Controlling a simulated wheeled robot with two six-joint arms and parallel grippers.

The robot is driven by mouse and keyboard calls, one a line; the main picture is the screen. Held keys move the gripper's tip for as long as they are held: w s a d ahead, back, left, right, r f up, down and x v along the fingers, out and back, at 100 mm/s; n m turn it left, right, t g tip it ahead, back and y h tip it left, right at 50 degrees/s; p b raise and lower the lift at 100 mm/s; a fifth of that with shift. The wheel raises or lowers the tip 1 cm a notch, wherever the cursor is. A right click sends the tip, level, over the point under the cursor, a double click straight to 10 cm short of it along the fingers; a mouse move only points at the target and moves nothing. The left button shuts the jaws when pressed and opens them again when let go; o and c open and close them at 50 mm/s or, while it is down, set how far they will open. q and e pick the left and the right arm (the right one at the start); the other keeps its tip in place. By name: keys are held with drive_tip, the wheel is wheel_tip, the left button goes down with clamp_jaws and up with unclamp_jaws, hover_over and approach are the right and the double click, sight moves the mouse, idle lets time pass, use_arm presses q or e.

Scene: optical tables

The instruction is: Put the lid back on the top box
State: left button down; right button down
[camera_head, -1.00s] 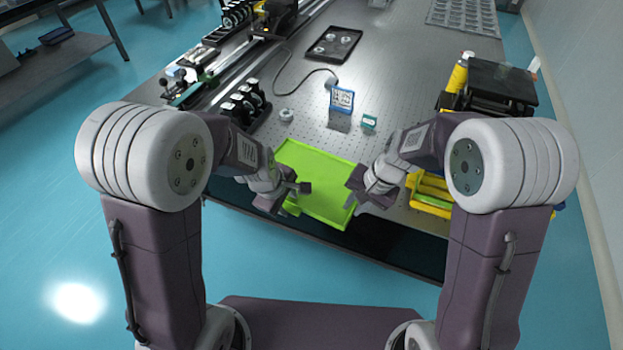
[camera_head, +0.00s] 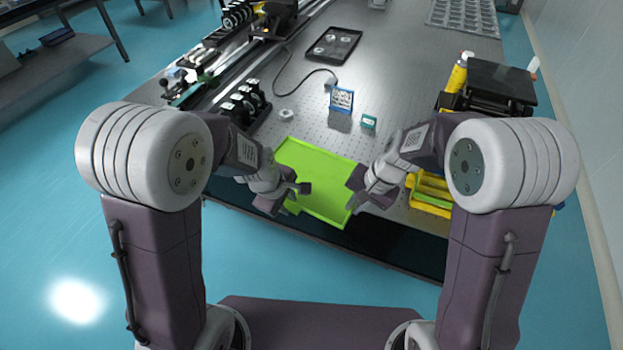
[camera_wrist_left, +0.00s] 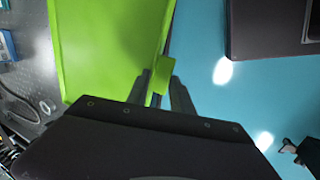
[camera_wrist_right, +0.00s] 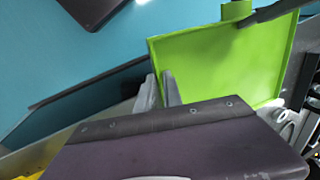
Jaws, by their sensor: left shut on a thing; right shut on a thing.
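The bright green lid (camera_head: 325,185), flat with a raised rim, is held roughly level at the table's near edge, between my two grippers. My left gripper (camera_head: 298,188) is shut on a small green tab at the lid's side; the tab shows between the fingers in the left wrist view (camera_wrist_left: 163,80). My right gripper (camera_head: 354,190) is shut at the lid's opposite side; its fingers meet the edge in the right wrist view (camera_wrist_right: 160,90). Yellow boxes (camera_head: 432,209) with a green strip stand at the right, partly hidden by my right arm; which is the top box is unclear.
A black device (camera_head: 500,82) and yellow bottle (camera_head: 457,76) stand at the back right. A blue framed part (camera_head: 341,100) and small teal block (camera_head: 369,121) stand beyond the lid. Black mounts (camera_head: 245,102) are at the left. A black tray (camera_head: 333,45) lies further back.

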use_arm(q)
drive_tip(key=shift+d, duration=0.15)
use_arm(e)
drive_tip(key=shift+s+a+f, duration=0.1)
drive_tip(key=shift+s+a, duration=0.1)
